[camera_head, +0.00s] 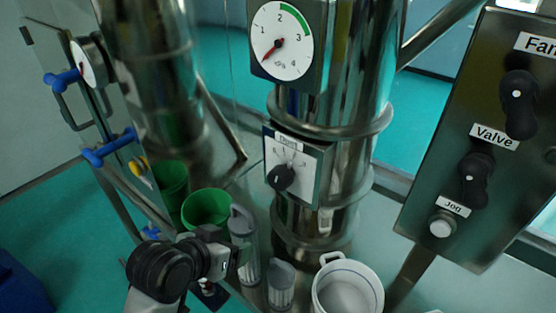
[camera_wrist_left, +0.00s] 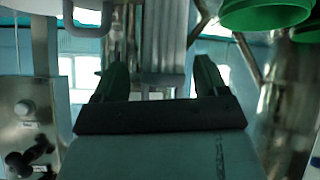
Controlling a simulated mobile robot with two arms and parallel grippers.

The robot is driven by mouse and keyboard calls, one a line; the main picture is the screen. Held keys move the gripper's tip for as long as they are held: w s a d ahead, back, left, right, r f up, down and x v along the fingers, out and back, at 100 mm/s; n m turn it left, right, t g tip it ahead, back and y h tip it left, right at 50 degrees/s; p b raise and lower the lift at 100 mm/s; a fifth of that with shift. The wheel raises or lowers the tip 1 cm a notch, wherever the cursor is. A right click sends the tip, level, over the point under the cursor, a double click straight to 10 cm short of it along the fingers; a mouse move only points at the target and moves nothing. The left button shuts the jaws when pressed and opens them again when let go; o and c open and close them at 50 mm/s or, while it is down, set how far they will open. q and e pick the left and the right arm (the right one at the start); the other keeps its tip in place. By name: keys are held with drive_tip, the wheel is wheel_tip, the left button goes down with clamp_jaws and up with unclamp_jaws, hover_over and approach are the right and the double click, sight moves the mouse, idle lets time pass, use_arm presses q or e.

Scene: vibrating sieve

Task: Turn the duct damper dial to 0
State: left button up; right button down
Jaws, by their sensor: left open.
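The damper dial is a black knob (camera_head: 281,176) on a white scale plate (camera_head: 300,172) with a small label above, fixed to the front of the steel duct. Its scale numbers are too small to read. My left gripper shows at the lower left in the head view (camera_head: 232,262), below and left of the dial and apart from it. In the left wrist view my left gripper (camera_wrist_left: 160,82) has its two dark fingers spread with nothing held between them. The dial cannot be made out in the left wrist view. My right gripper is in neither view.
A green cup (camera_head: 206,207), clear cylinders (camera_head: 243,240) and a white pot (camera_head: 346,288) stand around my left gripper and below the dial. A round gauge (camera_head: 282,40) is above the dial. A control panel (camera_head: 480,130) with knobs is on the right.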

sight(275, 182)
use_arm(q)
drive_tip(key=d+r+m+t+h+p, duration=0.1)
drive_tip(key=d+r+m+t+h, duration=0.15)
drive_tip(key=r, duration=1.05)
drive_tip(key=shift+g+h, duration=0.25)
drive_tip(key=shift+g, duration=0.1)
drive_tip(key=x, duration=0.3)
drive_tip(key=r+x, duration=0.1)
drive_tip(key=x, duration=0.2)
drive_tip(key=p+x, duration=0.1)
drive_tip(key=x, duration=0.3)
drive_tip(key=shift+w+d+r, duration=0.2)
drive_tip(key=shift+w+d, duration=0.05)
drive_tip(key=shift+d, duration=0.1)
drive_tip(key=shift+w+d+f, duration=0.3)
drive_tip(key=shift+w, duration=0.15)
drive_tip(key=c, duration=0.9)
